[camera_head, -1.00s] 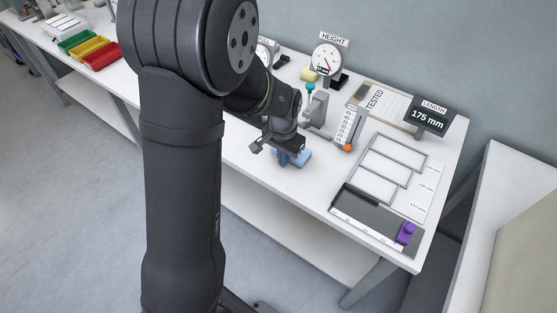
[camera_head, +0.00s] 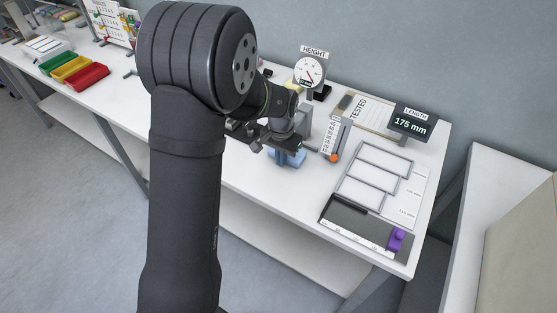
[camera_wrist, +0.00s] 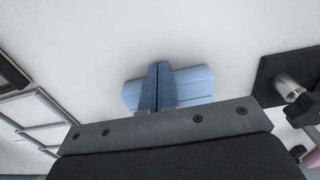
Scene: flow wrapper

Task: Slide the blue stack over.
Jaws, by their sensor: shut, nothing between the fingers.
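The blue stack (camera_head: 297,158) is on the white bench in front of the grey upright fixture. In the wrist view the light-blue stack (camera_wrist: 195,83) shows on both sides of my fingers, with its middle hidden behind them. My gripper (camera_head: 281,157) is at the stack, pointing down. Its two blue-grey fingers (camera_wrist: 158,66) are shut together with nothing between them. They overlap the stack in the wrist view; I cannot tell whether they touch it.
The grey fixture (camera_head: 304,125) and a scale strip with an orange ball (camera_head: 333,158) stand close behind and right. Framed trays (camera_head: 372,173) and a purple knob (camera_head: 396,240) lie further right. A HEIGHT gauge (camera_head: 309,72) is behind. Bench in front is narrow.

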